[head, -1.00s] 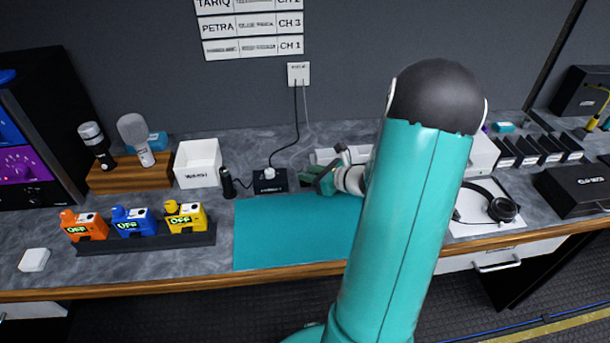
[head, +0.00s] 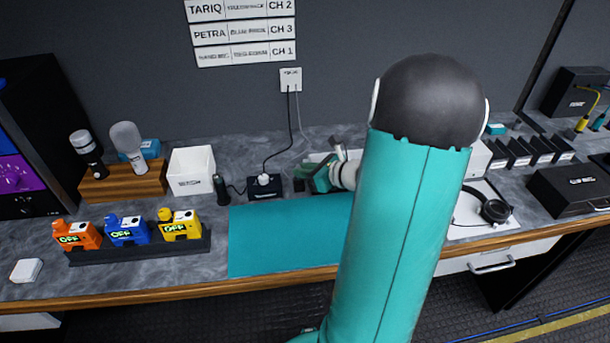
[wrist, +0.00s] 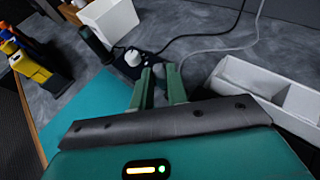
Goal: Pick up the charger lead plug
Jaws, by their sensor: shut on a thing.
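My gripper (head: 306,180) is low over the desk, just behind the teal mat (head: 285,240) and right of the black box. In the wrist view its two green fingers (wrist: 162,84) are close together, with a small dark piece (wrist: 160,72) between their tips. I take this piece to be the charger lead plug; it is mostly hidden by the fingers. A grey lead (wrist: 215,50) runs from the back toward the fingertips. A white round plug (wrist: 133,57) sits apart on the black box (head: 267,187), left of my gripper.
A black handheld unit (head: 221,188) stands left of the box, beside a white bin (head: 192,172). A white tray (wrist: 262,92) is close on the right. The wall socket (head: 291,79) has black and grey leads. The mat is clear.

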